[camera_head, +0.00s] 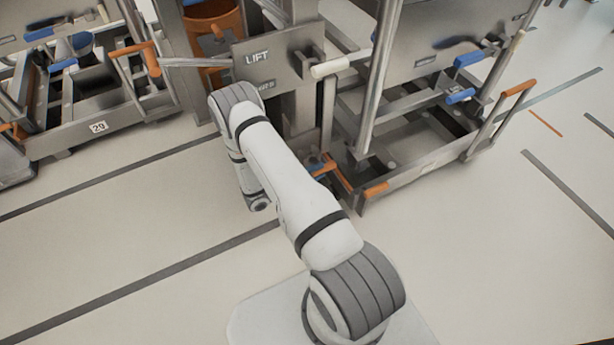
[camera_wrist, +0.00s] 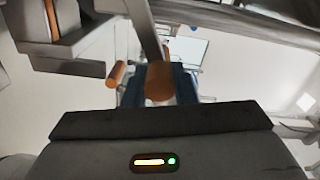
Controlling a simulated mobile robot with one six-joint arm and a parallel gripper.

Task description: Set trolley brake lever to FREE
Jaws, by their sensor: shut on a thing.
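In the wrist view, my gripper (camera_wrist: 160,112) shows as a dark body with a lit indicator. An orange grip (camera_wrist: 160,82) on a grey metal lever (camera_wrist: 148,32) sits right at its front edge, and my gripper is shut on it. I cannot read any FREE marking.
A LIFT plate (camera_head: 257,57) with a white-handled lever (camera_head: 330,67) stands behind my arm. Another trolley (camera_head: 60,135) with an orange handle stands at the left. Metal posts and blue-gripped handles crowd the right trolley. The floor in front is clear, with dark stripes.

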